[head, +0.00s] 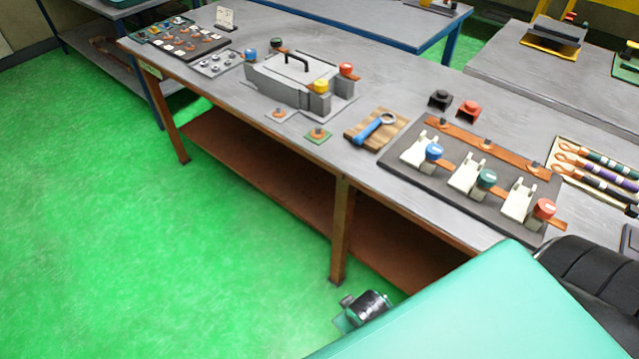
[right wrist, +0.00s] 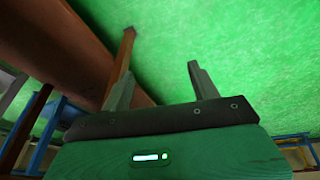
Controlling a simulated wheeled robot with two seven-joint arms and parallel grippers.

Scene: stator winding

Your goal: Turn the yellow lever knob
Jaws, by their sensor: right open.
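The yellow knob (head: 320,86) sits on the front right corner of a grey box-shaped unit (head: 280,82) with a black handle, on the grey workbench. A red knob (head: 346,69) is behind it, and blue and green knobs are at the unit's left end. A lever under the yellow knob is too small to make out. My right gripper (right wrist: 160,82) is open and empty in the right wrist view, with green floor between its fingers. The yellow knob is not in that view. My left gripper is not in view.
On the workbench (head: 225,85), a wooden block (head: 365,130) with a blue-handled tool and a dark board (head: 400,168) with blue, green and red knobs lie right of the unit. Small plates lie in front of it. A brown lower shelf (head: 250,150) runs beneath. Green floor is clear at left.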

